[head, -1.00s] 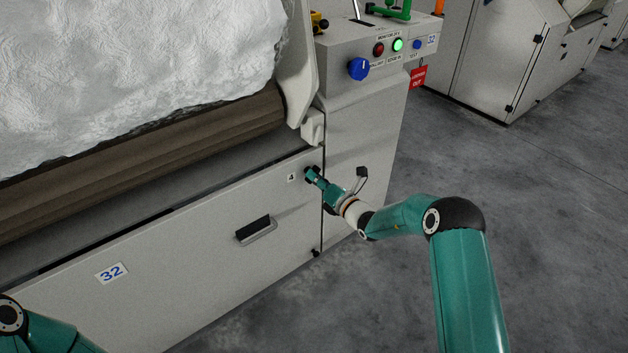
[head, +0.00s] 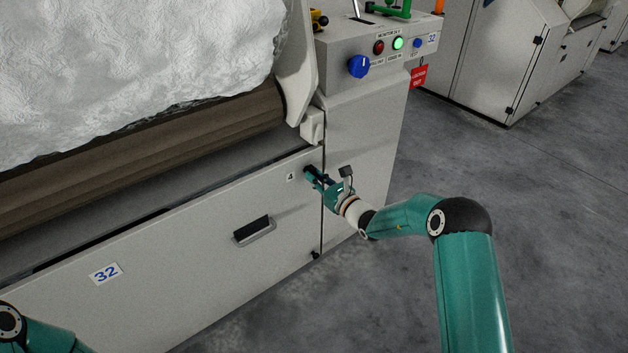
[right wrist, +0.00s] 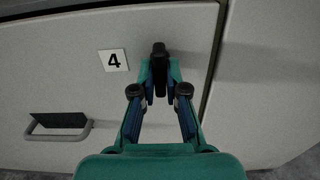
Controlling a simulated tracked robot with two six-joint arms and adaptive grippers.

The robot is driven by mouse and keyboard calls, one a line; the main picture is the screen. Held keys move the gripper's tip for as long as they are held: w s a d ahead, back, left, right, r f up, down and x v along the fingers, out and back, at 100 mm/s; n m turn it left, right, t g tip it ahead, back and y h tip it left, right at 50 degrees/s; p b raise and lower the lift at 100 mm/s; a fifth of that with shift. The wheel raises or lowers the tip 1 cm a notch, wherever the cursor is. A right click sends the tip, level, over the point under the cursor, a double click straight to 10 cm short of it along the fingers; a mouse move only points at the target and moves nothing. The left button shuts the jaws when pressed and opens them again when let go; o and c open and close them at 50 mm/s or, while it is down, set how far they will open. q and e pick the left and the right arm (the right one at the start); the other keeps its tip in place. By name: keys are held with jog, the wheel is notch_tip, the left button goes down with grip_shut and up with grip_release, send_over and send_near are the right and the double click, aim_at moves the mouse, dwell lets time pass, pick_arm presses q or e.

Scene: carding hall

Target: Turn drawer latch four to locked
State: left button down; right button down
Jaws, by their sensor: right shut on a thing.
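Drawer latch four is a small black latch (right wrist: 159,50) on the upper right corner of the grey drawer front (head: 190,255), beside the label "4" (right wrist: 113,60). My right gripper (right wrist: 160,78) is shut on the latch, its fingers hiding part of it. In the head view the right gripper (head: 312,174) meets the drawer near its right edge. The latch's top end shows above the fingertips and looks upright in the right wrist view. Of my left arm only a teal link shows at the lower left; its gripper is out of view.
A black recessed handle (head: 254,231) and a "32" label (head: 106,273) are on the drawer front. A control box (head: 380,50) with a blue knob (head: 359,67) and lit green button stands above right. Bare floor (head: 540,220) lies to the right.

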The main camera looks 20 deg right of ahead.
jog(key=shift+s+f, duration=0.1)
jog(key=shift+f, duration=0.15)
jog(key=c, duration=1.2)
grip_release()
jog(key=shift+r, duration=0.1)
jog(key=shift+r, duration=0.1)
jog(key=v, duration=1.2)
jog(key=shift+a, duration=0.1)
